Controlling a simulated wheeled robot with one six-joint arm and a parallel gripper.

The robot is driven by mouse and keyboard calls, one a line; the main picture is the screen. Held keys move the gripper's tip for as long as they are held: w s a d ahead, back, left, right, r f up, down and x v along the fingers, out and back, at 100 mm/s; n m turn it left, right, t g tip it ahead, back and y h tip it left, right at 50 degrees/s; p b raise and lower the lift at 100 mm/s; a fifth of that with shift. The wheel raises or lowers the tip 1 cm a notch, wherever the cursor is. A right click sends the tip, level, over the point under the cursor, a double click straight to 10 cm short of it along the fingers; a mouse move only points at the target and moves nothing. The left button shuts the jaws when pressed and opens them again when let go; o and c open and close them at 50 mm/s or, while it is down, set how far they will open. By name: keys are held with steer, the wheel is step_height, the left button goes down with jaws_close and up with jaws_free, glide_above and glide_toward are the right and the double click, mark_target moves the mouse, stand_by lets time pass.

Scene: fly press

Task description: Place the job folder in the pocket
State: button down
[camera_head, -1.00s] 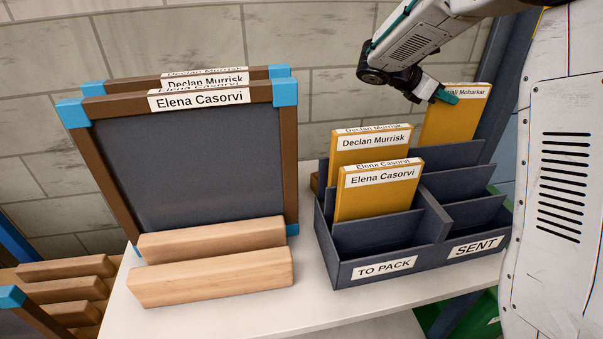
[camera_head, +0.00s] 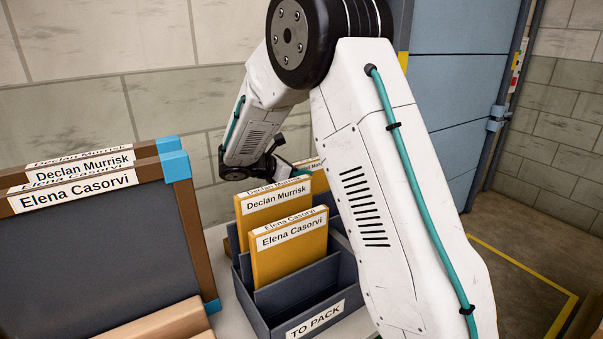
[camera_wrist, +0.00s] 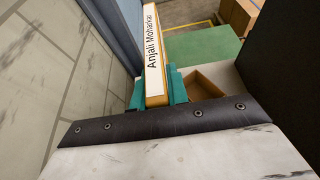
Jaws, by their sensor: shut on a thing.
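My gripper (camera_wrist: 157,92) is shut on the orange job folder (camera_wrist: 155,98) labelled Anjali Moharkar, with a teal finger on each side. In the head view, only a small upper part of this folder (camera_head: 310,166) shows at the back of the dark divided rack (camera_head: 262,312), behind my arm. Its lower end is hidden, so I cannot tell whether it sits in a pocket. The Declan Murrisk folder (camera_head: 270,207) and the Elena Casorvi folder (camera_head: 290,252) stand upright on the rack's TO PACK side. My arm covers most of the SENT side.
Framed dark boards (camera_head: 95,250) with name labels stand at the left, with a wooden block (camera_head: 165,322) in front. A block wall (camera_head: 90,80) is behind. Open floor (camera_head: 520,250) with a yellow line lies at the right. The wrist view shows a green surface (camera_wrist: 200,45).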

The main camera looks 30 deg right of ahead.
steer(key=shift+f, duration=0.2)
steer(key=c, duration=1.5)
jaws_free()
steer(key=shift+c, duration=0.2)
steer(key=shift+o, duration=0.9)
steer(key=shift+r, duration=0.1)
